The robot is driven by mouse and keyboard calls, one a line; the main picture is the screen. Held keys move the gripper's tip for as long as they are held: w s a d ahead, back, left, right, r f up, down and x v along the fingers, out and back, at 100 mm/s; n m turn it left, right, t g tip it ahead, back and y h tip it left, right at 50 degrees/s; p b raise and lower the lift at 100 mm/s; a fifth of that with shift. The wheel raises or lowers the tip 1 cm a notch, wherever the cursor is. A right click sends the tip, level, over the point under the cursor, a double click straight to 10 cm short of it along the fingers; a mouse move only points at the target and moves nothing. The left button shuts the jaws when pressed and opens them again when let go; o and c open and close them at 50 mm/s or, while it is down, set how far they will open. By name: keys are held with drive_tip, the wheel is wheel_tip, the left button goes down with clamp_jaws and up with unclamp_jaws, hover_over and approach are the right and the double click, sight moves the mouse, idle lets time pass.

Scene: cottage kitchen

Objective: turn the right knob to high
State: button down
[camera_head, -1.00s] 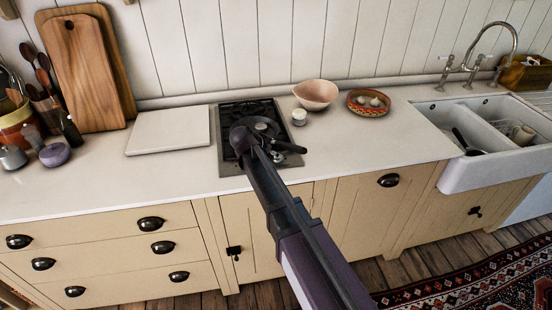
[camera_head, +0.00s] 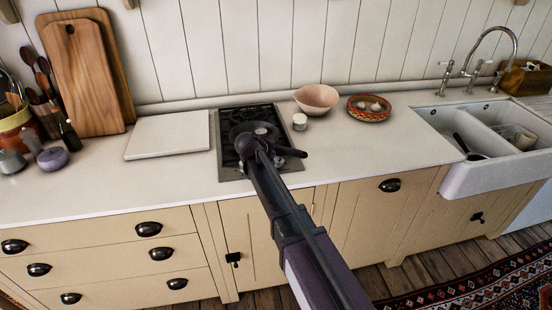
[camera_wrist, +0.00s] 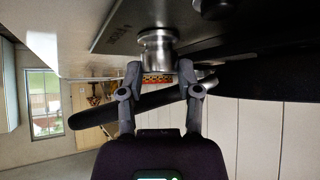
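The gas hob (camera_head: 229,172), a dark steel panel with black grates, is set in the white worktop. My gripper is hidden in the head view behind my arm's end, over the hob's front part. In the wrist view, a round metal knob (camera_wrist: 158,46) stands out from the hob panel (camera_wrist: 118,28). My gripper (camera_wrist: 159,70) is open, with its fingertips on either side of the knob's near end. I cannot tell whether they touch it.
A long dark bar (camera_wrist: 90,117) crosses behind my fingers in the wrist view. A small white jar (camera_head: 299,122), a pink bowl (camera_head: 316,97) and a patterned bowl (camera_head: 369,112) stand right of the hob. A white board (camera_head: 165,136) lies left of it.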

drive_tip(key=shift+n+y, duration=0.3)
drive_tip(key=shift+n, duration=0.1)
drive_tip(key=n+y, duration=0.1)
drive_tip(key=n+t, duration=0.1)
drive_tip(key=n+y, duration=0.1)
drive_tip(key=shift+s+d+n+t+y, duration=0.15)
drive_tip(key=shift+d+n+t+y, duration=0.15)
drive_tip(key=shift+n, duration=0.1)
drive_tip(key=shift+n+y, duration=2.1)
drive_tip(key=shift+n, duration=0.6)
drive_tip(key=shift+n+y, duration=0.3)
drive_tip(key=shift+c, duration=1.5)
unclamp_jaws()
drive_tip(key=shift+a+m+h, duration=0.1)
drive_tip(key=shift+m+h, duration=0.8)
drive_tip(key=shift+m, duration=0.2)
